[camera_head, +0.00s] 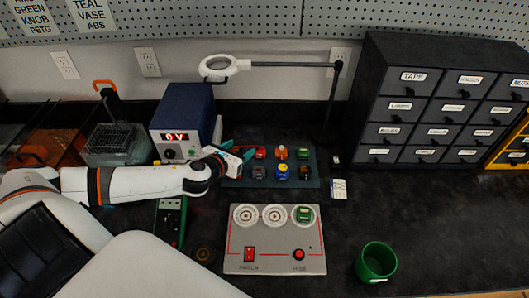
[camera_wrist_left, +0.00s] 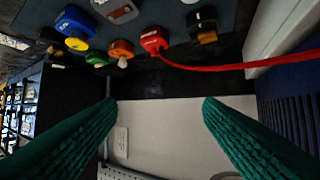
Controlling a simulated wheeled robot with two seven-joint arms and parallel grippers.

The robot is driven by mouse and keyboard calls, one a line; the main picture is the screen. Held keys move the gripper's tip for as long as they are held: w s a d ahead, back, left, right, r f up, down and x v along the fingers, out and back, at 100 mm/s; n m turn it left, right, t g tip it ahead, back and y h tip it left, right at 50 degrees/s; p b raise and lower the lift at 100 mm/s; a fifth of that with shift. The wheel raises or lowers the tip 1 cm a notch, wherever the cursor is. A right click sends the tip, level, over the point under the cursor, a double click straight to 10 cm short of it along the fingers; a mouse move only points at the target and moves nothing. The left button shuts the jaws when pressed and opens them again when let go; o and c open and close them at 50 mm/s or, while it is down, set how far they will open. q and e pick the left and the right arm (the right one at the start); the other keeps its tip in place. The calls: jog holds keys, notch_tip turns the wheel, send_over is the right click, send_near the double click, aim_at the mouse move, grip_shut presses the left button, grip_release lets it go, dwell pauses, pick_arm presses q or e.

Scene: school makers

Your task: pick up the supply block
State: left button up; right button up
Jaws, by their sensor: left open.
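A dark mat (camera_head: 231,183) holds two rows of small coloured blocks. A red block (camera_head: 259,153) is at its back left; in the left wrist view a red block (camera_wrist_left: 152,40) has a red lead running off to the right. No label names the supply block, but this one is wired. My left gripper (camera_head: 243,158) is at the mat's left edge, beside the red block. Its green fingers (camera_wrist_left: 160,110) are spread wide, with nothing between them in the left wrist view. My right gripper is not in view.
The blue power box (camera_head: 185,113), reading "0 V", stands behind my left arm. A grey panel (camera_head: 275,250) with round sockets, one holding a green block (camera_head: 304,214), lies in front. A green cup (camera_head: 376,262) stands right; drawers (camera_head: 440,100) are behind.

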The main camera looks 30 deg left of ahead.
aim_at(259, 152)
pick_arm(q)
notch_tip(259, 152, down, 4)
jog(key=b, duration=0.3)
jog(key=shift+w+f+b, duration=0.15)
jog(key=shift+f+b, duration=0.55)
jog(key=shift+b, duration=0.05)
jog(key=shift+w+f, duration=0.1)
jog(key=shift+w, duration=0.25)
jog(key=x, duration=0.5)
jog(key=shift+p, duration=0.3)
jog(key=shift+d+x, duration=0.15)
jog(key=shift+x, duration=1.4)
jog(key=shift+d+x, duration=0.1)
jog(key=shift+x, duration=1.45)
jog(key=shift+s+f, duration=0.1)
jog(key=shift+f, duration=0.05)
jog(key=c, duration=1)
jog(key=shift+s+d, duration=0.1)
jog(key=shift+c, duration=0.3)
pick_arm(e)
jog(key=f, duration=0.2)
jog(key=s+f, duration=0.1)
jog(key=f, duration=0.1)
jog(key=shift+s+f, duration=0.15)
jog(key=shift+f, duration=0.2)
pick_arm(q)
jog(key=shift+f, duration=0.1)
